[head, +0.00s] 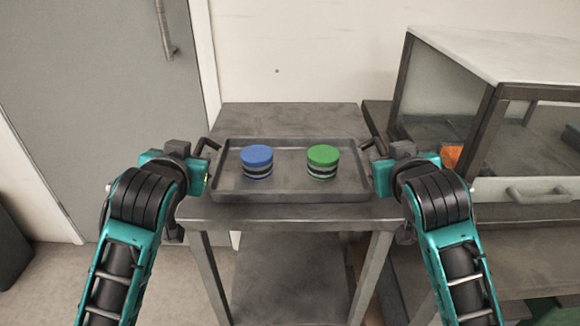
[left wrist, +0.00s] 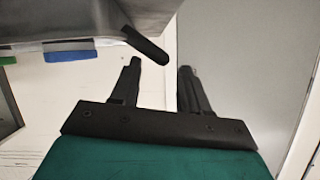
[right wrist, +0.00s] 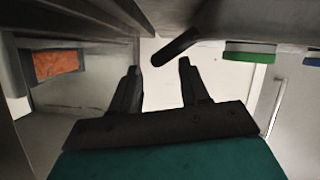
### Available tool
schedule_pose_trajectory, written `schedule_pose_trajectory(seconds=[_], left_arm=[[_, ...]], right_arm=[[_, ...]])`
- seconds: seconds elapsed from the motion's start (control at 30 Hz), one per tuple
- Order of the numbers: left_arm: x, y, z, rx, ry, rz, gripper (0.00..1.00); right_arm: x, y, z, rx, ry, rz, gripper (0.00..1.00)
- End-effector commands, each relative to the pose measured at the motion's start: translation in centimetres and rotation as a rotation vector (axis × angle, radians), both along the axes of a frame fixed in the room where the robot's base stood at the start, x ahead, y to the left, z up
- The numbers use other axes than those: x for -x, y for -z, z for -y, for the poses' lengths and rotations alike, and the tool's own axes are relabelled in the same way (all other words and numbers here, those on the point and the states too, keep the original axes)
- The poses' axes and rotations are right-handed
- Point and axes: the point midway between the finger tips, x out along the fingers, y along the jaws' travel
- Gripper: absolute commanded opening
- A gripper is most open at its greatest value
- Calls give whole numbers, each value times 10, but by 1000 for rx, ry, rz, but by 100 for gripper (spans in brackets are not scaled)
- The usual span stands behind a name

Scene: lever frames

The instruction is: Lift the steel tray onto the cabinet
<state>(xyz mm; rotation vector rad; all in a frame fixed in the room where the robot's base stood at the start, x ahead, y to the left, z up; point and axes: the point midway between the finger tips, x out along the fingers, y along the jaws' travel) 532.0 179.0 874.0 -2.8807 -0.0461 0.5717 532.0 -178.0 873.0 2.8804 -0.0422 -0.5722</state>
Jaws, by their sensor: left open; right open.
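The steel tray (head: 290,190) lies flat on a small metal table, carrying a blue-topped round container (head: 257,161) and a green-topped one (head: 322,161). A dark handle sticks out at each end, left (head: 209,144) and right (head: 372,143). My left gripper (left wrist: 160,66) is open and empty beside the left handle (left wrist: 145,45), whose end shows just beyond the fingertips in the left wrist view. My right gripper (right wrist: 158,67) is open and empty beside the right handle (right wrist: 178,46), likewise just beyond its fingertips. The cabinet (head: 490,50) stands at the right with a pale flat top.
The metal table (head: 290,115) has bare room behind the tray. The cabinet is glass-sided and its top stands higher than the tray. An orange thing (head: 452,157) shows inside it. A grey door (head: 90,90) is at the left, and a wall stands behind the table.

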Motion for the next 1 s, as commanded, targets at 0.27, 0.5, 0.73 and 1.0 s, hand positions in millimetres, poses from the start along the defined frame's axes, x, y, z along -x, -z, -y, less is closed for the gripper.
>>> schedule_pose_trajectory(seconds=[0.27,0.5,0.73,1.0], left_arm=[[-41,16,-3,0,0,-2,45],[-54,22,-4,0,0,0,45],[-55,22,-4,1,1,1,45],[-55,22,-4,1,1,0,26]], right_arm=[[-41,16,3,0,1,0,45],[-54,22,4,-1,0,1,45],[-55,22,4,-1,0,1,45],[-55,22,4,-1,0,1,26]])
